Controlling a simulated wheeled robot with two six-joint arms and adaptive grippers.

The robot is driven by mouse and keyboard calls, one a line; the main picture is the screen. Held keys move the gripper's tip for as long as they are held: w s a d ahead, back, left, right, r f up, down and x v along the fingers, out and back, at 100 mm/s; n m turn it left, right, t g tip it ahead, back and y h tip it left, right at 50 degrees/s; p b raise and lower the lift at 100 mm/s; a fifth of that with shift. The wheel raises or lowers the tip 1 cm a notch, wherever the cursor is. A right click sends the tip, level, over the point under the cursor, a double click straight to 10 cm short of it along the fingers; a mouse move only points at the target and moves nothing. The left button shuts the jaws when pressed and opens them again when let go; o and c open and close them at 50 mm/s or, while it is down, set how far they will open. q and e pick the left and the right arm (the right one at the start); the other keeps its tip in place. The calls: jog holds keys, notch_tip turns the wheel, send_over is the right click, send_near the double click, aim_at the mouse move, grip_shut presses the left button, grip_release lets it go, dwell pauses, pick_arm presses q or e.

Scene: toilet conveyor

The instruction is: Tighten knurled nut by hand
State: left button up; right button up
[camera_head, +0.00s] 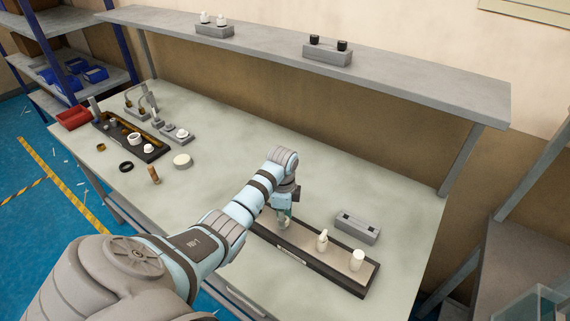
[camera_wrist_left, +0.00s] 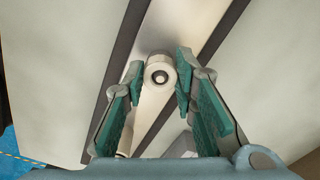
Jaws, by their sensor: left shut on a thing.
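My left gripper (camera_head: 285,219) points down over the left part of the long dark-edged tray (camera_head: 331,283) on the bench. In the left wrist view, my left gripper (camera_wrist_left: 160,72) is shut on a pale round metal piece with a dark centre, which I take as the knurled nut (camera_wrist_left: 158,68). The nut sits between the green fingertips, over the tray's pale strip (camera_wrist_left: 168,27). Its knurling is too small to tell. In the head view the gripper hides it. My right gripper is not in view.
On the tray, to the right, stand a white fitting (camera_head: 322,240) and a white cylinder (camera_head: 357,260). A grey block (camera_head: 358,228) with dark slots lies behind them. A second tray (camera_head: 132,139) with parts is at the back left. A shelf (camera_head: 270,45) runs above the bench.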

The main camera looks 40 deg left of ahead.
pick_arm(q)
jog(key=shift+a+m, duration=0.1)
jog(key=shift+m, duration=0.2)
jog(key=m, duration=0.4)
jog(key=shift+m, duration=0.3)
jog(key=m, duration=0.5)
jog(key=shift+w, duration=0.15)
jog(key=o, duration=0.7)
jog(key=shift+a, duration=0.1)
jog(key=shift+o, duration=0.2)
jog(key=shift+r, duration=1.5)
jog(key=shift+o, duration=0.4)
jog(key=o, duration=0.5)
